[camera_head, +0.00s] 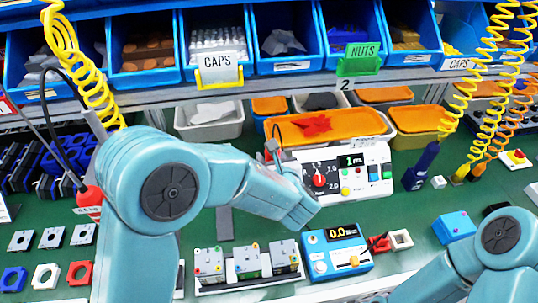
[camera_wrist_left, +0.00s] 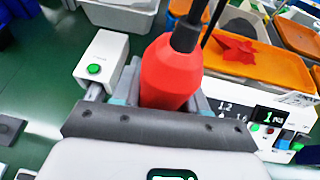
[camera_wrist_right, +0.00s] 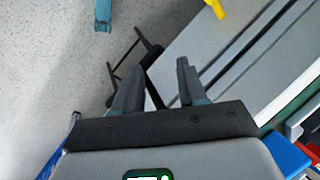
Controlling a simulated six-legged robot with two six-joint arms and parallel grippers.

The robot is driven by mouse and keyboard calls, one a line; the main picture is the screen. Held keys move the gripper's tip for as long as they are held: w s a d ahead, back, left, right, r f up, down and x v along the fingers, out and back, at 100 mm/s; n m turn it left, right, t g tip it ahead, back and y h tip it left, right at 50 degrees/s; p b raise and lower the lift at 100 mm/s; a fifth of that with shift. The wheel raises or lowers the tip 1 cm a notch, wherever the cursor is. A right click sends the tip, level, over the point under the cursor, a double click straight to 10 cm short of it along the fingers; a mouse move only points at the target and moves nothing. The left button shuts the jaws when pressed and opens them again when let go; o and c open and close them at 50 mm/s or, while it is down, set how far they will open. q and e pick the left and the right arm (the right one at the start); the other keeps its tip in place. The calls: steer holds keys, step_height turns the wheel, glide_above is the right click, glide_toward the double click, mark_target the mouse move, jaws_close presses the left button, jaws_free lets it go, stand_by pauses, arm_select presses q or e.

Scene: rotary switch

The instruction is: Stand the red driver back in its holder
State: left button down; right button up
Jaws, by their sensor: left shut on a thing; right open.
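My left gripper (camera_wrist_left: 165,95) is shut on a red body with a black top, which looks like the red driver (camera_wrist_left: 170,72). Dark cable-like lines rise from it. A similar red tool (camera_head: 90,198) with a torque label stands at the left under a yellow coil. I cannot tell which part is the holder. My right gripper (camera_wrist_right: 155,85) is open and empty, over pale floor beside a grey surface.
A white box with a green button (camera_wrist_left: 103,60) is beside the held driver. The dial panel (camera_head: 350,170) and orange tray (camera_head: 350,125) are close by. A blue driver (camera_head: 422,165) stands to the right. Grey modules (camera_head: 245,260) and a blue meter (camera_head: 337,250) sit in front.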

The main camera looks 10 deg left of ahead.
arm_select(q)
step_height(320, 180, down, 7)
steer(key=b, duration=0.5)
steer(key=shift+r, duration=0.15)
steer(key=shift+f, duration=0.2)
steer(key=shift+b, duration=0.35)
steer(key=shift+f+b, duration=0.2)
steer(key=shift+b, duration=0.15)
steer(key=shift+f+b, duration=0.25)
steer(key=shift+b, duration=0.2)
steer(key=c, duration=0.5)
jaws_free()
steer(key=shift+s+f, duration=0.1)
